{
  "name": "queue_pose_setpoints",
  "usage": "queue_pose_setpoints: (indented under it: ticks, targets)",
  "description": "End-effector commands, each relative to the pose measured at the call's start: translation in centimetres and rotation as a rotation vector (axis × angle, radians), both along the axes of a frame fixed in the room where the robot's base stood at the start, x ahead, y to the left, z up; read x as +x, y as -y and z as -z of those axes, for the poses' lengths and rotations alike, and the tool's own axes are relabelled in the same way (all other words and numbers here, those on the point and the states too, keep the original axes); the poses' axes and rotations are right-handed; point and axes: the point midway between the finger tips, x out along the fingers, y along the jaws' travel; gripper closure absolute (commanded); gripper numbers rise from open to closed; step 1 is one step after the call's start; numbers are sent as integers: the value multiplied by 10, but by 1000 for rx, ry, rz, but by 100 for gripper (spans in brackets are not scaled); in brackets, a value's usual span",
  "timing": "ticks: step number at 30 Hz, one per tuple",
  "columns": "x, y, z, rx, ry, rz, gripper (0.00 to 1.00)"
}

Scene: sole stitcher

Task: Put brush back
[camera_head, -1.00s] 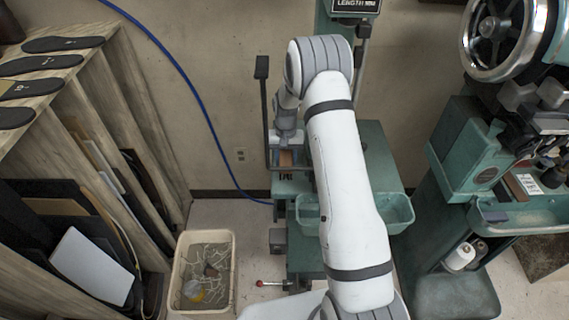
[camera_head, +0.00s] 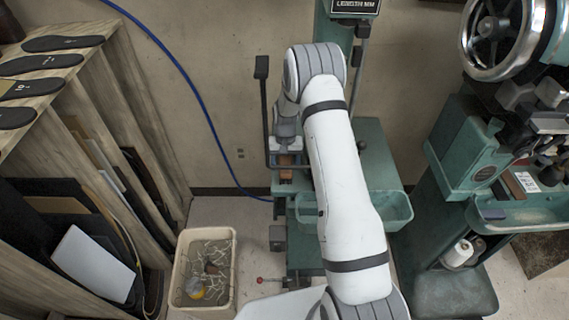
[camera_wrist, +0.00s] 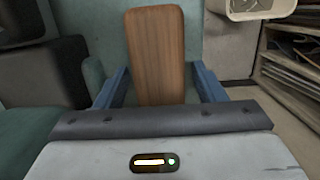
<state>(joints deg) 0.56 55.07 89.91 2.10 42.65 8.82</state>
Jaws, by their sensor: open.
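A brush with a brown wooden back (camera_wrist: 156,45) stands out between the two blue fingers of my gripper (camera_wrist: 157,82) in the wrist view. A gap shows between each finger and the wood, and its bristles are not visible. In the head view my gripper (camera_head: 287,157) is open above the green machine, left of my forearm. The brown wood of the brush (camera_head: 286,174) shows small there, just below the fingers. My arm hides part of the machine around it.
A green tray (camera_head: 397,212) sticks out right of my forearm. A thin dark upright bar (camera_head: 264,110) stands close left of the gripper. A cream bin (camera_head: 203,270) with scraps is on the floor. A wooden rack (camera_head: 100,110) is left, a stitching machine (camera_head: 470,150) right.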

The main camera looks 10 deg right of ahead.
Motion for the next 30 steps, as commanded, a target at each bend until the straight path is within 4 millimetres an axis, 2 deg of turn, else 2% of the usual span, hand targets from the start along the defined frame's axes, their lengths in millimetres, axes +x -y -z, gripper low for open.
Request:
queue_pose_setpoints:
  ticks: [8,11,21,25,30]
  targets:
    - [1,0,-6,0,2,-1,37]
    - [4,0,-20,0,4,-1,37]
    - [13,2,-91,0,5,-1,37]
    - [15,2,-109,0,2,-1,37]
    - [16,2,-120,0,0,-1,37]
